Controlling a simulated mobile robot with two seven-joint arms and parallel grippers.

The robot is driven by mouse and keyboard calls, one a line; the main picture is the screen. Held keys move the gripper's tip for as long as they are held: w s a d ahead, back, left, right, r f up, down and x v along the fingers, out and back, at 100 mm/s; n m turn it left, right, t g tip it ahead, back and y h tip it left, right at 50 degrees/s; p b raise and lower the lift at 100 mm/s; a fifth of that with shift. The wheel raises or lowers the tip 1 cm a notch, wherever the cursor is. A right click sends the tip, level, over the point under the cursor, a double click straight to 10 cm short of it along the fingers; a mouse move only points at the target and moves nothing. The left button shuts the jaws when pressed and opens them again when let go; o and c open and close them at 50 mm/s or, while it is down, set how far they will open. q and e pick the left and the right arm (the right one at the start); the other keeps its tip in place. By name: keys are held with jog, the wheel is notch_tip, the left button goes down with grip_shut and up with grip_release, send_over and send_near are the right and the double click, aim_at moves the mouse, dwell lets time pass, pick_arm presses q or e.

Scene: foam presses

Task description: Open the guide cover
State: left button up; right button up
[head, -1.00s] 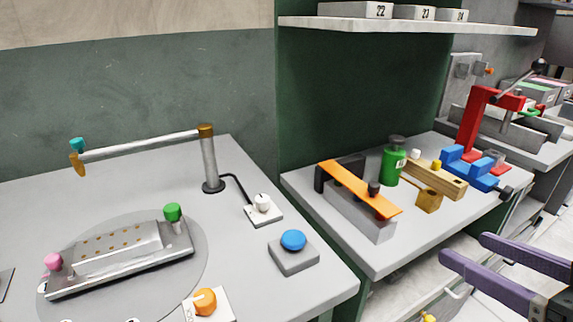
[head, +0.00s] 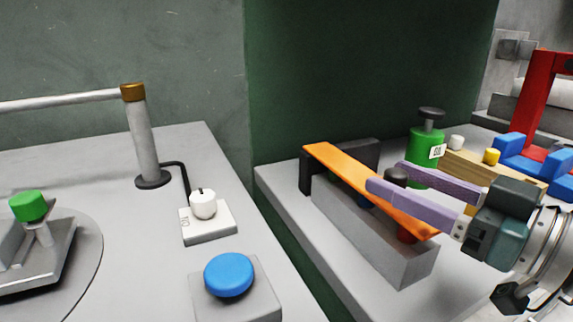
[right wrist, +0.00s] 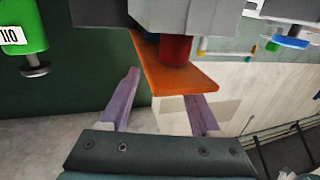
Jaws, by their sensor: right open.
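The guide cover looks to be the long orange plate (head: 335,163), lying lengthwise above a grey block (head: 365,240) with a dark bracket at its far end. A red cylinder (head: 406,236) shows under the plate's near end. In the right wrist view the plate (right wrist: 180,80) and red cylinder (right wrist: 175,48) are close to the fingers. My left gripper is out of view.
A green cylinder (head: 425,145) stands just behind the plate, beside a wooden block (head: 470,172) and blue parts (head: 520,155). On the left table are a blue button (head: 228,275), a white dial (head: 203,205) and a metal post (head: 145,145).

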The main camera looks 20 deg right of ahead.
aim_at(363, 166)
jog(key=shift+x, duration=2.2)
grip_shut()
